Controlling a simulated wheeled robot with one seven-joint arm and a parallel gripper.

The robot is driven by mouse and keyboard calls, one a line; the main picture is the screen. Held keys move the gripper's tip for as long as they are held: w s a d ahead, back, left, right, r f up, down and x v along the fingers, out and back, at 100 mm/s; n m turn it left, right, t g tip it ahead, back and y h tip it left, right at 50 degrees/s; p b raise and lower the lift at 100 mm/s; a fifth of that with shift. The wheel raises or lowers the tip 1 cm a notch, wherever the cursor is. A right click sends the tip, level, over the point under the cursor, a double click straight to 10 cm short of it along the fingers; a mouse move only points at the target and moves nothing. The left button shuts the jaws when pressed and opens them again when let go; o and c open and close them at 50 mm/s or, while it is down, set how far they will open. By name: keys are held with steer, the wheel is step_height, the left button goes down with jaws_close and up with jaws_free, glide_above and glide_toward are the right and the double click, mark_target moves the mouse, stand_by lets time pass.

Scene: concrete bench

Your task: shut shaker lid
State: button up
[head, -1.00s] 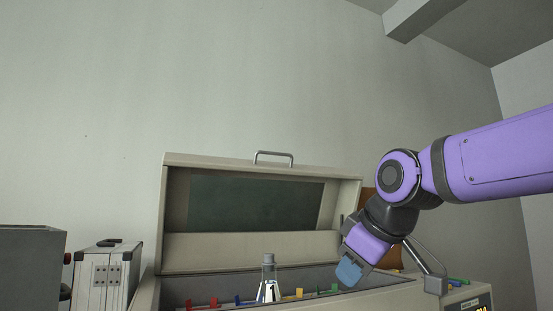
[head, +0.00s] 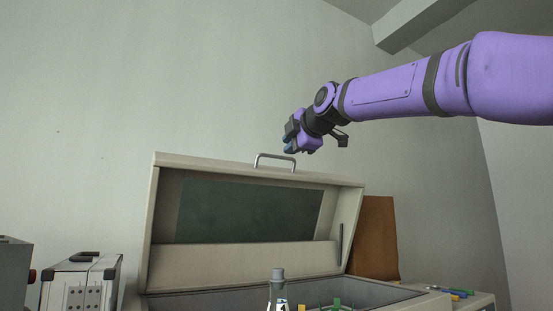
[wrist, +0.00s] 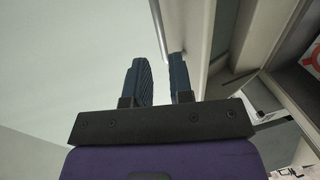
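The shaker lid (head: 230,264) stands raised, its dark window panel facing me, above the shaker body (head: 385,296). A grey bar handle (head: 275,156) sits on the lid's top edge. My gripper (head: 288,146) is above and just right of the handle, close to it in the head view. In the wrist view the two blue fingers (wrist: 160,75) are parted, with a gap between them. A thin bar, apparently the handle (wrist: 158,28), runs up from between the fingertips. I cannot tell whether it touches either finger.
A flask (head: 278,292) and coloured clips (head: 338,305) are inside the shaker. A silver case (head: 82,285) and a grey box (head: 14,275) stand at left. A brown board (head: 375,240) is behind the shaker at right.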

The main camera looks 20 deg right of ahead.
mark_target(276, 157)
steer(key=x, duration=0.8)
steer(key=shift+w+a+f, duration=0.1)
steer(key=shift+w, duration=0.1)
jaws_close()
